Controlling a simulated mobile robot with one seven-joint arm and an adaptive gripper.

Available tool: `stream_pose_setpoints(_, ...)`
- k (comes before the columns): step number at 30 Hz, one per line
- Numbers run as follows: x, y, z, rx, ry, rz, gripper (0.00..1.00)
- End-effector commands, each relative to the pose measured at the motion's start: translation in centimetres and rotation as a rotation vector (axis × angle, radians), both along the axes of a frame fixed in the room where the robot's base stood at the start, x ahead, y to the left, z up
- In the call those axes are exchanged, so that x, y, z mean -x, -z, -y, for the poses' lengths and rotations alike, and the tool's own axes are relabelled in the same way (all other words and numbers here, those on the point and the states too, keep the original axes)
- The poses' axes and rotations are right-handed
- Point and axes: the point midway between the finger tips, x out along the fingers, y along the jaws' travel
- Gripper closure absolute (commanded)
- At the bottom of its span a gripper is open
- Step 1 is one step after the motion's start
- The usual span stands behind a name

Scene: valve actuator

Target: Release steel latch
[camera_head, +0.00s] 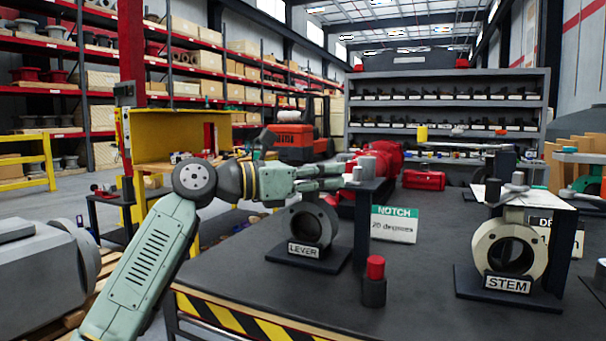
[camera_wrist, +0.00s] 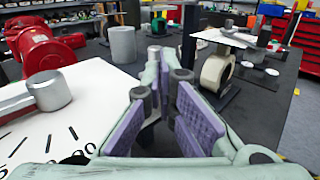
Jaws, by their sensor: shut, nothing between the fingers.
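My gripper (camera_head: 337,177) is above the valve marked LEVER (camera_head: 312,228), near small steel posts (camera_head: 355,174) at the valve's upper right. In the wrist view, my gripper's purple-padded fingers (camera_wrist: 165,70) point forward with nothing between them. A steel hub with a handle (camera_wrist: 48,90) sits on a white dial plate (camera_wrist: 65,130) to their left. A grey upright cylinder (camera_wrist: 123,45) stands beyond the plate. I cannot tell which of these parts is the steel latch, and my gripper hides part of the LEVER valve's top.
The STEM valve (camera_head: 508,250) stands on the right of the dark table. A NOTCH card (camera_head: 394,224) reading 20 degrees and a dark post with a red cap (camera_head: 375,268) stand between the valves. A red toolbox (camera_head: 423,180) is behind.

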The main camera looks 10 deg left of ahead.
Motion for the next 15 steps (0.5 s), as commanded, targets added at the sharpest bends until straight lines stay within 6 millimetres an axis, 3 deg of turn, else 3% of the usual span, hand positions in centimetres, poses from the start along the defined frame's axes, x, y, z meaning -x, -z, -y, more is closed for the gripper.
stream_pose_setpoints(6,-0.9,0.0,1.8,0.001,0.0,0.0,1.0)
stream_pose_setpoints(15,-1.0,0.0,2.0,0.001,0.0,0.0,1.0)
